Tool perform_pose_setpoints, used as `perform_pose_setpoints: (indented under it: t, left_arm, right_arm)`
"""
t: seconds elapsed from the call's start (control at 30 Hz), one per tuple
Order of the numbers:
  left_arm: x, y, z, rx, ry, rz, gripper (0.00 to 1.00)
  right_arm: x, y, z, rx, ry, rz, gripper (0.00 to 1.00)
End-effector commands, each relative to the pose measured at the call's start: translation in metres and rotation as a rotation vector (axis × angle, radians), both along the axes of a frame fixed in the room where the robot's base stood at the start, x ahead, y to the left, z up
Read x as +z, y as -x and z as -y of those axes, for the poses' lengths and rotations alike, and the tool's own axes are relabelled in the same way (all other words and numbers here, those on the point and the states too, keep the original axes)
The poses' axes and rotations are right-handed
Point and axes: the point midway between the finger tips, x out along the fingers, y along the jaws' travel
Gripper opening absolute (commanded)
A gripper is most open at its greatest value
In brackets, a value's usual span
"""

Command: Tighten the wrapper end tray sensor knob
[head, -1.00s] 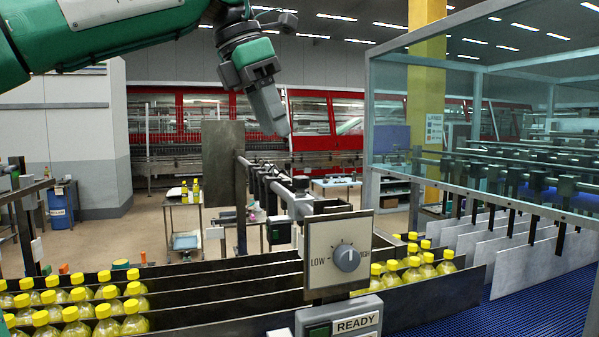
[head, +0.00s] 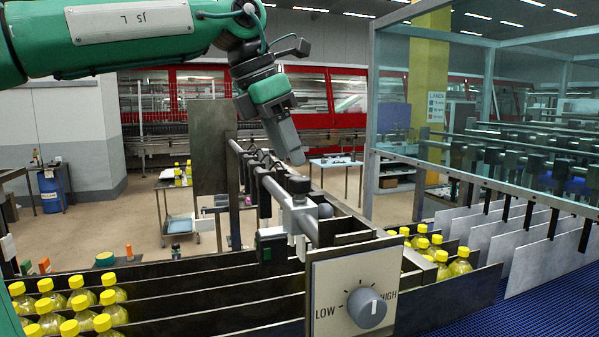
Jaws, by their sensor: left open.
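A grey round knob (head: 366,307) with a white pointer line sits on a cream panel (head: 325,285) marked LOW and HIGH, at the bottom middle of the head view. Behind it, a silver clamp block (head: 299,218) sits on a dark rail, with a small dark rounded knob (head: 325,210) at its right side. My left gripper (head: 298,160) points down and right above the rail, apart from the clamp and both knobs. It is open and empty, seen nearly edge-on. My right gripper is not in view.
Yellow-capped bottles (head: 82,302) stand between dark lane dividers (head: 200,290) at left, and more (head: 440,262) at right. A glass-walled machine (head: 480,100) and upright pale plates (head: 535,245) fill the right side. A dark upright plate (head: 210,147) stands left of my gripper.

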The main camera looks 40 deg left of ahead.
Motion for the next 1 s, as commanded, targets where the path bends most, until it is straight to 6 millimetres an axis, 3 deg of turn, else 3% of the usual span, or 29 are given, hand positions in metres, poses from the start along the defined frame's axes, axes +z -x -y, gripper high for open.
perform_pose_setpoints:
  t: [0.33,0.73,0.77,0.9,1.0]
  left_arm:
    - [-0.051,-0.02,0.009,-0.001,0.0,-0.002,0.55]
    - [-0.06,-0.023,0.01,-0.001,0.0,0.001,0.55]
    - [-0.06,-0.023,0.01,-0.001,0.0,0.001,0.54]
    - [-0.06,-0.023,0.01,-0.001,0.0,0.001,0.26]
    - [-0.06,-0.023,0.01,-0.001,0.0,0.001,0.11]
  right_arm:
    - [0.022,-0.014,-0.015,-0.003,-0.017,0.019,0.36]
    - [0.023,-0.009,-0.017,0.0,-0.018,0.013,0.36]
    - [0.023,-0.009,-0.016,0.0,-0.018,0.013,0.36]
    - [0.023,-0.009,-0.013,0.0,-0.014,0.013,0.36]
    - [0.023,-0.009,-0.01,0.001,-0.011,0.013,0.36]
